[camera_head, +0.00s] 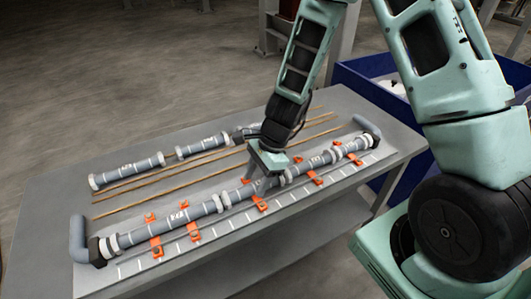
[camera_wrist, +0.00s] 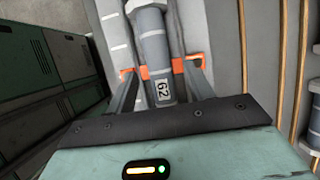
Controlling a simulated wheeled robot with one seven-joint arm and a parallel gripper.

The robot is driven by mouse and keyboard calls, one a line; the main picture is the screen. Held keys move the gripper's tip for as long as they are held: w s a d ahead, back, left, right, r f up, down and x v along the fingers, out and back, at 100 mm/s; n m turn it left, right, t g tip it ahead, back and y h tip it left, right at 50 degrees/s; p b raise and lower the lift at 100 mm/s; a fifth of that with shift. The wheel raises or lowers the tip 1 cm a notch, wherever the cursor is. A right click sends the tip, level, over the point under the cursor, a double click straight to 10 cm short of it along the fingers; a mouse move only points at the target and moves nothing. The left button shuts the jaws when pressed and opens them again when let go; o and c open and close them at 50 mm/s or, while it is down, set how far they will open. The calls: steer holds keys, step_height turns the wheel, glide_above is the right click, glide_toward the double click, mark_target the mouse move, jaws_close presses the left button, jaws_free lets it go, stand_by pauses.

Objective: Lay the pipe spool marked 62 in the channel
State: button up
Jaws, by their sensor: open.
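The pipe spool marked 62 (camera_wrist: 161,85) is a grey tube with a white label, seen in the wrist view between my gripper's two fingers. It lies in line with the channel, with orange clips (camera_wrist: 192,66) at both sides. My gripper (camera_wrist: 161,88) is open, with one finger on each side of the spool; I cannot tell whether they touch it. In the head view, my gripper (camera_head: 268,170) points down over the middle of the pipe row, hiding part of the spool. The channel (camera_head: 205,236) runs along the table's near side, with pipe pieces lying along it.
A back row of grey spools (camera_head: 128,175) with white collars lies behind thin brown rods (camera_head: 165,186). Grey elbows (camera_head: 78,238) stand at both ends of the channel. A blue bin (camera_head: 395,98) stands behind the table's right end. The table's left corner is bare.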

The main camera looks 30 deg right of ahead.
steer(key=p+v, duration=0.2)
steer(key=v, duration=1.4)
steer(key=shift+d+r, duration=0.15)
steer(key=shift+r, duration=0.1)
steer(key=s+a+r+n+h, duration=0.2)
steer(key=s+a+n, duration=0.4)
steer(key=s+n, duration=0.4)
steer(key=s+a+r+n+h, duration=0.1)
steer(key=s+a+r+n, duration=0.3)
steer(key=n, duration=1.1)
steer(key=s+a, duration=0.3)
steer(key=s, duration=0.3)
steer(key=shift+a+r+n+h, duration=0.2)
steer(key=shift+a+n+h, duration=0.1)
steer(key=shift+h, duration=0.1)
